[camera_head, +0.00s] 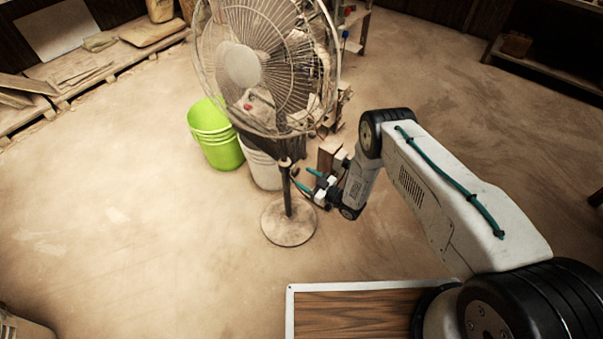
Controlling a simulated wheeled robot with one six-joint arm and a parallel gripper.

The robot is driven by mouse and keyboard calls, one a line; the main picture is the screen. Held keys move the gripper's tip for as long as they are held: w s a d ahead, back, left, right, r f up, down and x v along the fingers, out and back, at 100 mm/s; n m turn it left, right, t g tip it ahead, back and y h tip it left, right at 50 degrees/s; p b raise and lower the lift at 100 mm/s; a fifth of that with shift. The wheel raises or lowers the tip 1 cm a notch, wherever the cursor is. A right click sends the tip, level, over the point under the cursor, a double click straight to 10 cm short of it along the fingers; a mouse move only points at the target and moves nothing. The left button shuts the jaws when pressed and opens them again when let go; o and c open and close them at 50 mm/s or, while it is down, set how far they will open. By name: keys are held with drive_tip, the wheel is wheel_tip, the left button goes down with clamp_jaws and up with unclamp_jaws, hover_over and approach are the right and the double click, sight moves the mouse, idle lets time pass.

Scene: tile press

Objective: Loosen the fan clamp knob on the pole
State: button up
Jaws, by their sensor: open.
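The fan (240,65) stands on the floor in the upper middle, its round cage tilted and facing left. Its dark pole (287,195) rises from a round dusty base (288,222). A small clamp collar (285,162) sits near the top of the pole, just below the cage. I cannot make out the knob clearly. My gripper (304,181), with teal fingers, is open just right of the pole, a little below the collar. It appears empty, and I cannot tell whether a fingertip touches the pole.
A green bucket (214,142) and a white bucket (262,170) stand behind the fan. Cluttered items and a small brown box (328,156) stand behind my gripper. A low shelf (545,60) is at the upper right.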

sight(297, 173)
drive_tip(key=shift+x, duration=2.15)
drive_tip(key=c, duration=1)
drive_tip(key=shift+d, duration=0.15)
